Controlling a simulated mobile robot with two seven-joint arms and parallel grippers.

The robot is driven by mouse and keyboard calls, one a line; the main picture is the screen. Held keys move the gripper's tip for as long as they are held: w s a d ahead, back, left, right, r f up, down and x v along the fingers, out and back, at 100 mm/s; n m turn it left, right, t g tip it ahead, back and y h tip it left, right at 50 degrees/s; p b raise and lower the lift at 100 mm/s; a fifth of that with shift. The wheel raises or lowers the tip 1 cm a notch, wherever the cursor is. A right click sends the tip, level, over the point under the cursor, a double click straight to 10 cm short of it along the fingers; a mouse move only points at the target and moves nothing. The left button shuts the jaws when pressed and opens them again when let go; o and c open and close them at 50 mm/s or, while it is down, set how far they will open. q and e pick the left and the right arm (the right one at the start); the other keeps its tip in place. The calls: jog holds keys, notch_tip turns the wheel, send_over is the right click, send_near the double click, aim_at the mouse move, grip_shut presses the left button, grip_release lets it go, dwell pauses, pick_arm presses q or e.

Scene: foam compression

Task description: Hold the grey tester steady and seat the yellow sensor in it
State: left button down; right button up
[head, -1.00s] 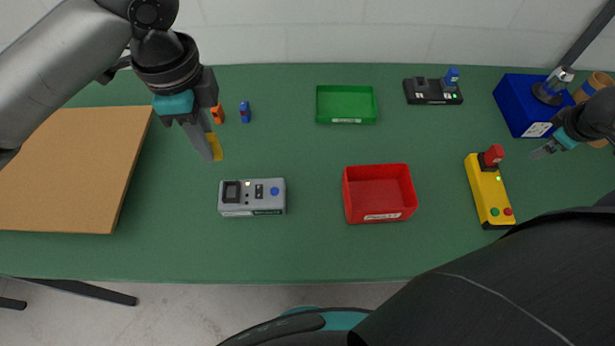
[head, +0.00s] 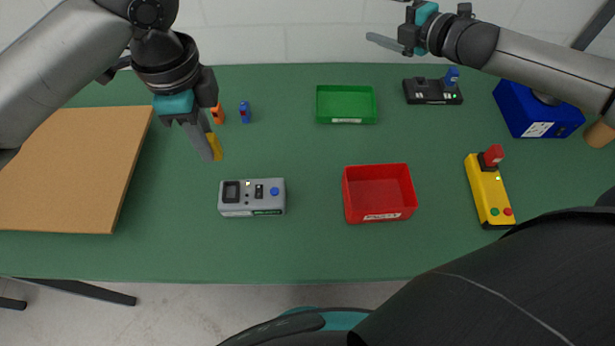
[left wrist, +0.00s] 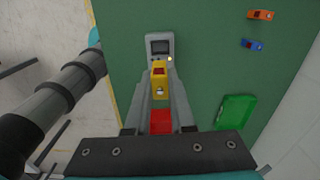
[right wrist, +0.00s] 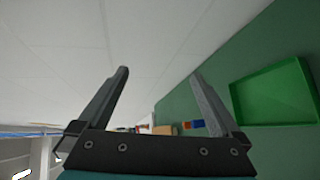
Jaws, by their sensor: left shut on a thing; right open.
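The grey tester (head: 252,197) lies on the green table left of the red bin, with a dark square socket at its left end and a blue button at its right. My left gripper (head: 210,149) is shut on the yellow sensor (head: 215,146) and holds it above the table, behind and left of the tester. In the left wrist view the yellow sensor (left wrist: 160,80) is between the fingers, with part of the tester (left wrist: 159,47) beyond it. My right gripper (head: 385,43) is raised beyond the table's back edge, open and empty; its spread fingers show in the right wrist view (right wrist: 160,90).
A red bin (head: 380,216) stands right of the tester and a green tray (head: 346,122) behind. Orange (head: 217,114) and blue (head: 244,112) sensors stand near the left gripper. A yellow tester (head: 488,195), a black tester (head: 432,98) and a blue box (head: 535,122) are at right.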

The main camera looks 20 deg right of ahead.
jog(key=s+a+f+n+g+y, duration=0.2)
jog(key=s+a+f+n+y, duration=0.25)
jog(key=a+n, duration=0.45)
jog(key=n+g+y, duration=0.3)
jog(key=n+g, duration=0.5)
jog(key=n, duration=1.1)
send_near(262, 192)
jog(key=shift+w+a+f, duration=0.1)
jog(key=shift+w+f, duration=0.2)
jog(key=shift+w, duration=0.2)
jog(key=shift+s+a+f, duration=0.1)
jog(key=shift+a+f, duration=0.05)
jog(key=shift+a, duration=0.05)
jog(key=shift+g, duration=0.3)
jog(key=x, duration=1.1)
jog(key=shift+a+f, duration=0.1)
jog(key=shift+a, duration=0.2)
jog(key=shift+c, duration=0.2)
